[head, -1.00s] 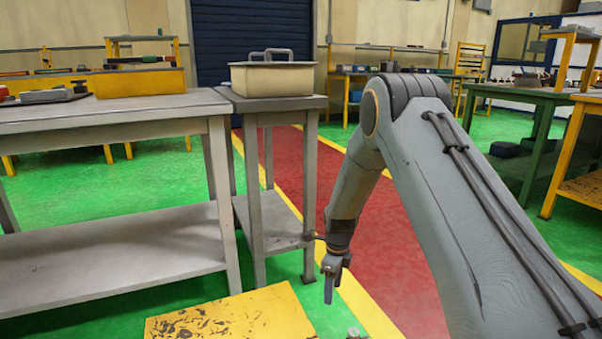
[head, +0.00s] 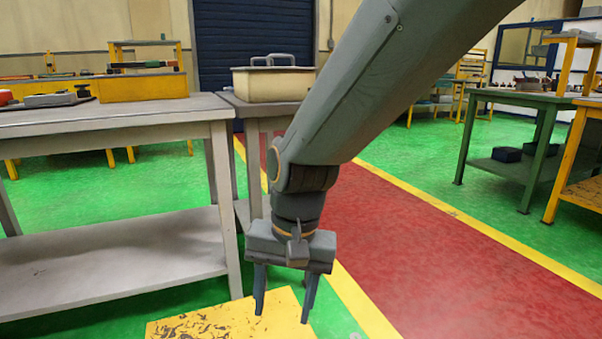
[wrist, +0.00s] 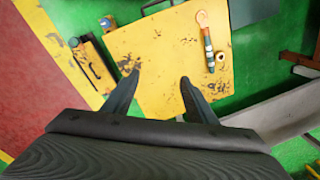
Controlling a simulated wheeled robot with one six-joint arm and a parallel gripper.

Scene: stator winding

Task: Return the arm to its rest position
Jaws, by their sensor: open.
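My gripper (head: 284,308) hangs pointing down in the head view, its two fingers apart with nothing between them. In the wrist view my gripper (wrist: 160,80) is also open and empty, above a worn yellow surface (wrist: 150,50). The same yellow surface (head: 215,320) shows low in the head view, behind and below the fingers. My arm reaches down from the upper right of the head view.
A grey table (head: 120,113) stands at left, with a cream bin (head: 272,86) on a smaller table beside it. A thin tool with an orange end (wrist: 207,40) lies on the yellow surface. The red lane (head: 420,250) at right looks clear.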

